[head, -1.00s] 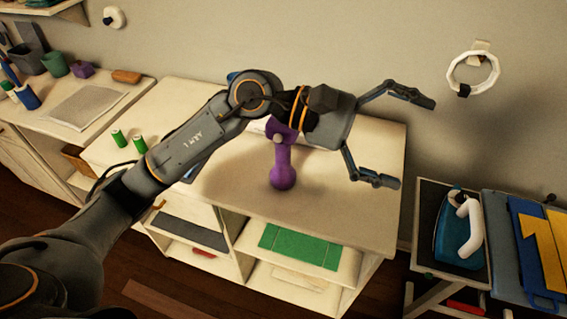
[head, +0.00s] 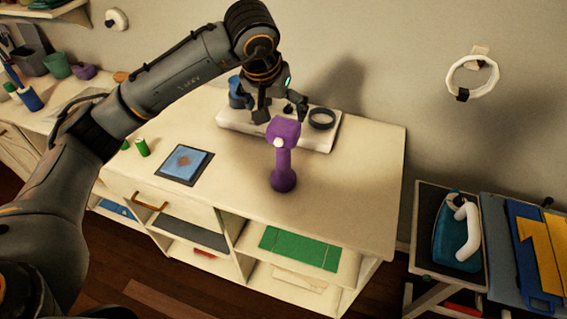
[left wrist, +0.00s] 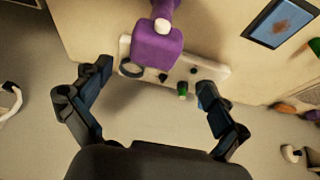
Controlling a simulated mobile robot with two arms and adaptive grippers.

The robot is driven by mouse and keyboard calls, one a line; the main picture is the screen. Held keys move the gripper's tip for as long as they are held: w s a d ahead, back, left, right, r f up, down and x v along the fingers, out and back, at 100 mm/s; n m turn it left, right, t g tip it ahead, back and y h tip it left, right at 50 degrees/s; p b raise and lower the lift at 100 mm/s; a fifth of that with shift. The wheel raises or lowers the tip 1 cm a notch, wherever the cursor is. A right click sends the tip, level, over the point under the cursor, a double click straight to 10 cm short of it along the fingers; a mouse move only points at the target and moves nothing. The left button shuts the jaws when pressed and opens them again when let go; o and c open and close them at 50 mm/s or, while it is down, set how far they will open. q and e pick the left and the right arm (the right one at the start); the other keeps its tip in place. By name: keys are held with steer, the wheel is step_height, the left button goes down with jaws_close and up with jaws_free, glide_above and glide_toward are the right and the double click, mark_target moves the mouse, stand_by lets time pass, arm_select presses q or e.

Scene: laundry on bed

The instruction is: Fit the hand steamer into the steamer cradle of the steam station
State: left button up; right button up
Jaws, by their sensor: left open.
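The purple hand steamer (head: 283,170) stands upright on the cabinet top, its blocky head uppermost. The steam station (head: 318,141) is a white slab behind it, with a dark ring (head: 322,118) at its right end, apparently the cradle. My left gripper (head: 281,113) is open and points down, just behind the steamer's head and over the station. In the left wrist view the steamer's head (left wrist: 158,47) shows ahead between the open fingers, apart from both. The steamer hides part of the station (left wrist: 218,73).
A blue cup (head: 237,92) is at the station's left end. A blue pad (head: 186,161) and a green spool (head: 142,147) lie to the left. An iron (head: 457,236) is on a stand at the right. The cabinet top right of the steamer is clear.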

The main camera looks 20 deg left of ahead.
mark_target(283, 125)
arm_select(q)
steer(key=shift+x, duration=1)
steer(key=shift+w+d+f+p, duration=0.2)
steer(key=shift+f+p, duration=0.2)
steer(key=shift+p, duration=0.15)
steer(key=x, duration=0.1)
steer(key=p+x, duration=0.2)
steer(key=shift+d+f, duration=0.25)
steer(key=shift+f, duration=0.05)
steer(key=shift+w+f, duration=0.2)
steer(key=shift+f, duration=0.3)
steer(key=c, duration=1.9)
steer(key=shift+r, duration=0.2)
